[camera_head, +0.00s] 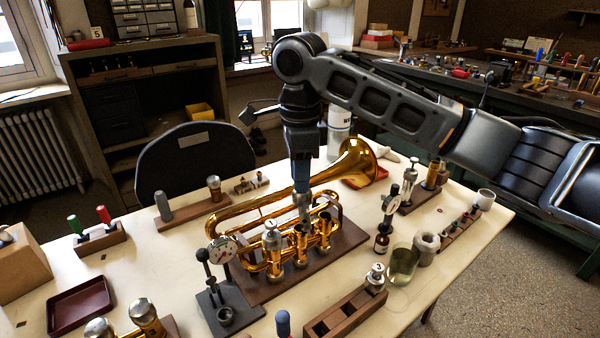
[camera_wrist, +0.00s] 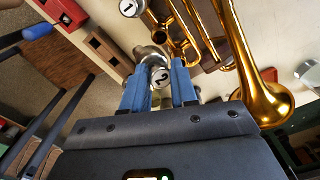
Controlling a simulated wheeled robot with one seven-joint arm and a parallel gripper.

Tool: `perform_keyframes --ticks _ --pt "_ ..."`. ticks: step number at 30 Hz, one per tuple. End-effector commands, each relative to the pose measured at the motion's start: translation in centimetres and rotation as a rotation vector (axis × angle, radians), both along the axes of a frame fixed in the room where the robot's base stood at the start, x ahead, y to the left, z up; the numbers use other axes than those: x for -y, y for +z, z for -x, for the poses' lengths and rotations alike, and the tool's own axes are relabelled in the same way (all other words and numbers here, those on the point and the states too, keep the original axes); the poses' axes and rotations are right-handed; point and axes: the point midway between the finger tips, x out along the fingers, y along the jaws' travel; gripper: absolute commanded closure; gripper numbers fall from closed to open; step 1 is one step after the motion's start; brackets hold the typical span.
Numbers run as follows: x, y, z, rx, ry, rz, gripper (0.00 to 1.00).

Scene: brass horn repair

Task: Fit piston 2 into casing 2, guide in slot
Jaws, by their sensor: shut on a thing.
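The brass trumpet (camera_head: 232,222) lies on a dark wooden stand (camera_head: 262,288) in the middle of the table, its valve casings upright. My gripper (camera_head: 302,187) is above the casings, pointing down. It is shut on piston 2 (camera_head: 304,208), whose silver end shows just below the fingers. In the wrist view the piston's cap marked 2 (camera_wrist: 162,77) sits between the blue fingers. The piston is over or at the top of casing 2 (camera_head: 300,240); how deep it is, and where its guide and the slot are, I cannot tell. Piston 1 (camera_head: 272,237) caps the left casing.
Piston 3 (camera_head: 376,275) stands in a wooden rack (camera_head: 345,314) at the front right. A dark red tray (camera_head: 80,306) is at the left.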

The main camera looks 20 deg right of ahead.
Motion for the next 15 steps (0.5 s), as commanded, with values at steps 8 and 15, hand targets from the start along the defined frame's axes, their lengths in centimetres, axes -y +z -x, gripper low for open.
perform_keyframes --ticks 8,15 --pt "0.00 0.00 -0.02 0.002 0.000 0.000 1.00" --pt "0.03 -0.08 -0.57 0.056 -0.001 0.003 1.00"
